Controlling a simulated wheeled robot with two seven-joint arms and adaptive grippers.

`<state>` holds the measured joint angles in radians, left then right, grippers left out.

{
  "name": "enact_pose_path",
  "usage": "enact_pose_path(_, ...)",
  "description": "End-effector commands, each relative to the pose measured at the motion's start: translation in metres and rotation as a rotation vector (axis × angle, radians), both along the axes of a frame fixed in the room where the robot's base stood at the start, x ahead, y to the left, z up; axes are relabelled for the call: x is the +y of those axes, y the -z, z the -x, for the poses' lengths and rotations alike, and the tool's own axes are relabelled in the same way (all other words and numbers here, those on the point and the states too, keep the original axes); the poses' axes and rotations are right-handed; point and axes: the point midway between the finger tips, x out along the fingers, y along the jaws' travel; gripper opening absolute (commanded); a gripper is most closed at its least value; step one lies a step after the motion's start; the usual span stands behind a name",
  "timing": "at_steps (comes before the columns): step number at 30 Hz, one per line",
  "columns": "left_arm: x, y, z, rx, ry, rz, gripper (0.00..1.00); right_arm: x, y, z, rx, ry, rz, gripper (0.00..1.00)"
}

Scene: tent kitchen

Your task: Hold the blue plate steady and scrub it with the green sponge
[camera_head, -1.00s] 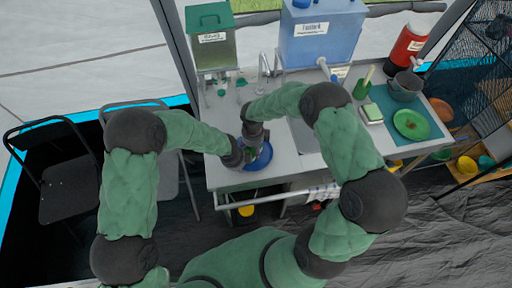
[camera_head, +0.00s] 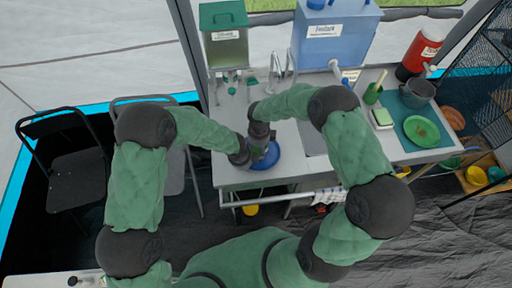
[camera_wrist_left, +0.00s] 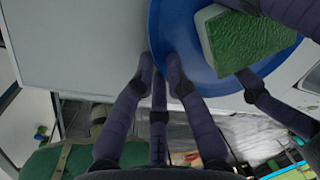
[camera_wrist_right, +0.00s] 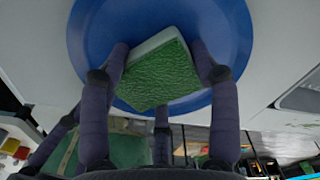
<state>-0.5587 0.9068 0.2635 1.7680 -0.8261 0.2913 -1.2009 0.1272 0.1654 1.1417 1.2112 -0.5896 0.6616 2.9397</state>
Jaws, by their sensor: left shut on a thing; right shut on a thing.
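The blue plate (camera_head: 270,156) is at the front left of the counter, partly covered by my arms; its rim also shows in the left wrist view (camera_wrist_left: 160,35). My left gripper (camera_wrist_left: 163,72) is shut on the plate's near rim. The green sponge (camera_wrist_right: 160,75), with a pale side, is over the plate in the right wrist view; it also shows in the left wrist view (camera_wrist_left: 245,40). My right gripper (camera_wrist_right: 160,65) is shut on the sponge, with fingers on both sides. I cannot tell whether the sponge touches the plate. The sponge is hidden in the head view.
A green-lidded dispenser (camera_head: 224,45) and a blue water container (camera_head: 335,40) stand behind. To the right are a green cup (camera_head: 372,94), a grey pot (camera_head: 416,93) and a green plate (camera_head: 421,131).

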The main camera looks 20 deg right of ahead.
Motion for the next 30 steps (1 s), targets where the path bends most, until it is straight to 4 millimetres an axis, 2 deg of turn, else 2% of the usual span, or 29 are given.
enact_pose_path(16,0.002,0.003,0.002,0.006,-0.002,-0.005,0.0,-0.022,-0.002,0.006,0.0,0.002,0.001,0.31)
enact_pose_path(23,0.002,0.003,0.002,0.006,-0.001,-0.005,0.0,-0.019,0.001,0.005,-0.001,0.0,0.001,0.31)
enact_pose_path(30,0.002,0.003,0.002,0.006,-0.001,-0.005,0.0,-0.005,0.004,0.002,0.001,-0.001,0.001,0.31)
